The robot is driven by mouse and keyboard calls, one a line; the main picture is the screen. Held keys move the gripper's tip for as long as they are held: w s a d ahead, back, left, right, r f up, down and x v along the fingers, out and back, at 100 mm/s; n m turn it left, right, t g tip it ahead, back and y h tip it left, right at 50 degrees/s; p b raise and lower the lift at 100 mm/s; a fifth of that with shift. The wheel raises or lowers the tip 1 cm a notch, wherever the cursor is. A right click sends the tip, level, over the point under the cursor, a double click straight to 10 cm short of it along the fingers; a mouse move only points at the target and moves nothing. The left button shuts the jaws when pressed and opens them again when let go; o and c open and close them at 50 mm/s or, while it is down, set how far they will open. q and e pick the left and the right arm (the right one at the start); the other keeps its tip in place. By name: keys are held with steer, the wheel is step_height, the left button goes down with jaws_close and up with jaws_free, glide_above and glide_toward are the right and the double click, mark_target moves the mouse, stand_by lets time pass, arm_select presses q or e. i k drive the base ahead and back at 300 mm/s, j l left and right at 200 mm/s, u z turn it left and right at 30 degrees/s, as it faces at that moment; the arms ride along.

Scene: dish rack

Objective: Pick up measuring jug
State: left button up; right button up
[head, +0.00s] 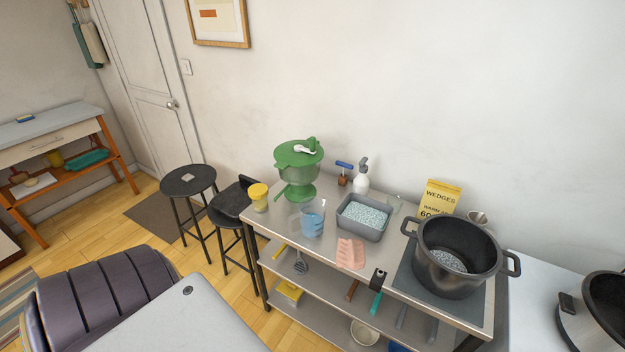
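A clear measuring jug (312,219) with blue markings stands upright on the steel counter (273,229) near its left front edge. Its handle side faces left. A grey tub (372,233) filled with pale blue granules is just to its right. Neither of my grippers shows in the head view, and nothing is holding the jug.
A large dark pot (455,257) stands on the right of the counter. A pink cloth or mitt (351,253) lies at the front edge. A spray bottle (362,176) and a yellow wedges box (439,198) stand at the back. Black stools (188,181) are left of the counter.

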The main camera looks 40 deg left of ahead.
mark_target(311, 213)
steer(key=k+l+u, duration=0.15)
steer(key=u, duration=1.15)
